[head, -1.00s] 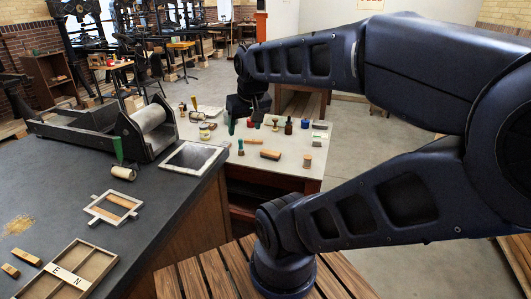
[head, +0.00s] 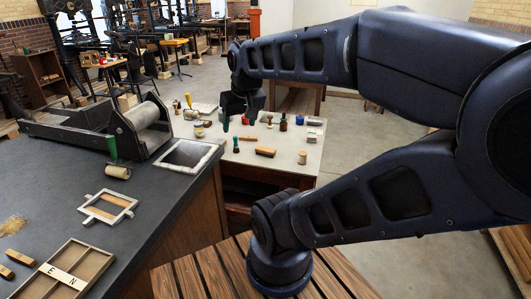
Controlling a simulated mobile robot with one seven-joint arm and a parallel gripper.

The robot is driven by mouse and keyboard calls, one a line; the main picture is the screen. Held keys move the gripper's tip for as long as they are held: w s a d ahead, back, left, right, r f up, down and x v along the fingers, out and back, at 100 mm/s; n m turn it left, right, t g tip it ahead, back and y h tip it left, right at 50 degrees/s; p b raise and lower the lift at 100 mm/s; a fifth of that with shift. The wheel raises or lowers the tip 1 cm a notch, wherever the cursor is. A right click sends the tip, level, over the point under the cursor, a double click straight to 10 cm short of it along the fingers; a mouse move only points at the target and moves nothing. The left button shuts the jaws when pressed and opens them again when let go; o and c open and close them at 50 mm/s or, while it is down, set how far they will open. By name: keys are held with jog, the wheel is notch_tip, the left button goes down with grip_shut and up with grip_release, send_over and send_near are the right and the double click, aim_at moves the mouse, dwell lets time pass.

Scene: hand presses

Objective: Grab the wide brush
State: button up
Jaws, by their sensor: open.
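A short, broad wooden piece with a darker lower edge (head: 265,152) lies on the pale tabletop (head: 283,167); it looks most like the wide brush, but it is too small to be sure. My gripper (head: 239,120) is over the far part of this table, pointing down, with its dark fingers apart and nothing visible between them. It is behind and left of the wooden piece, clear of it. Small red and blue items show close beside the fingers. How high the fingertips are above the table is hard to tell.
Small bottles, jars and handled tools stand around the gripper, including a dark bottle (head: 283,122) and a wooden cylinder (head: 302,157). A dark counter (head: 150,215) with a roller press (head: 145,115) and frames is at left.

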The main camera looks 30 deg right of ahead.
jog(key=w+d+n+g+h, duration=0.1)
jog(key=w+d, duration=0.1)
jog(key=w, duration=0.5)
jog(key=w+d+n+g+h, duration=0.1)
jog(key=w+d+g, duration=0.15)
jog(key=w, duration=0.35)
jog(key=n+g, duration=0.5)
jog(key=n, duration=0.1)
send_over(265, 148)
jog(key=w+a, duration=0.3)
jog(key=a, duration=0.1)
jog(key=shift+h, duration=0.4)
jog(key=f, duration=2.9)
jog(key=shift+s+d+f, duration=0.15)
jog(key=shift+d+f, duration=0.05)
jog(key=shift+d, duration=0.05)
jog(key=x, duration=0.5)
jog(key=shift+d+f, duration=0.1)
jog(key=shift+f, duration=0.05)
jog(key=shift+t, duration=0.25)
jog(key=shift+d+x, duration=0.2)
jog(key=shift+x, duration=1.1)
jog(key=shift+d+x, duration=0.25)
jog(key=shift+x, duration=1.05)
